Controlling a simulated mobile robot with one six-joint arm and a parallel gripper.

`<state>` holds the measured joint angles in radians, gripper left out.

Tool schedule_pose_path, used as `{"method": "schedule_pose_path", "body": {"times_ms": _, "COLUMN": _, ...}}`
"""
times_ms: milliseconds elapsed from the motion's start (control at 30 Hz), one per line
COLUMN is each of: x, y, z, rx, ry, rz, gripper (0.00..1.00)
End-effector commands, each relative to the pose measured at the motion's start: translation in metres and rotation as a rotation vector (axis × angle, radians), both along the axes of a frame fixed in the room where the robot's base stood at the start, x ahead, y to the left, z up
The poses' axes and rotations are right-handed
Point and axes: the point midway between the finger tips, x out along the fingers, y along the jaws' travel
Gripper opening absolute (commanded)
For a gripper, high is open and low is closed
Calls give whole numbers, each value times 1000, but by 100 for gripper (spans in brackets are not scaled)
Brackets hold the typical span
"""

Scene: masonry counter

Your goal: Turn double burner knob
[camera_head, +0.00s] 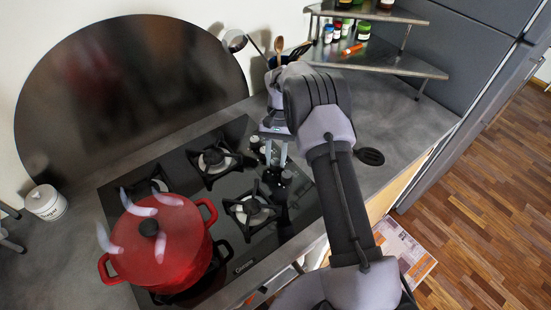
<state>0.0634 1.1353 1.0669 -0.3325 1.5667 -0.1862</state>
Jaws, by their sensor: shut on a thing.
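The black gas stove (228,195) is set in the grey counter, with a column of small dark burner knobs (286,176) along its right part. My gripper (276,162) reaches down from above over the middle of this column. Its two light fingers are shut on one of the knobs, which is mostly hidden between them. The other knobs show just above and below the fingers. The picture is too small to tell the knob's angle or which burner it serves.
A red lidded pot (180,245) stands on the front left burner. A white jar (45,202) is at the far left. A utensil holder (277,62) with spoons stands behind my gripper. A corner shelf (385,62) holds small jars. The counter's right part is mostly clear around a black spoon rest (370,156).

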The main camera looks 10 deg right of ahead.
Motion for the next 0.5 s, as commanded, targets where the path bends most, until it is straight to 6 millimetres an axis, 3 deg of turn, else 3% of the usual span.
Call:
{"method": "schedule_pose_path", "body": {"times_ms": 467, "x": 0, "y": 0, "z": 0, "rx": 0, "ry": 0, "rz": -13, "gripper": 0}}
{"method": "schedule_pose_path", "body": {"times_ms": 500, "x": 0, "y": 0, "z": 0, "rx": 0, "ry": 0, "rz": -13, "gripper": 36}}
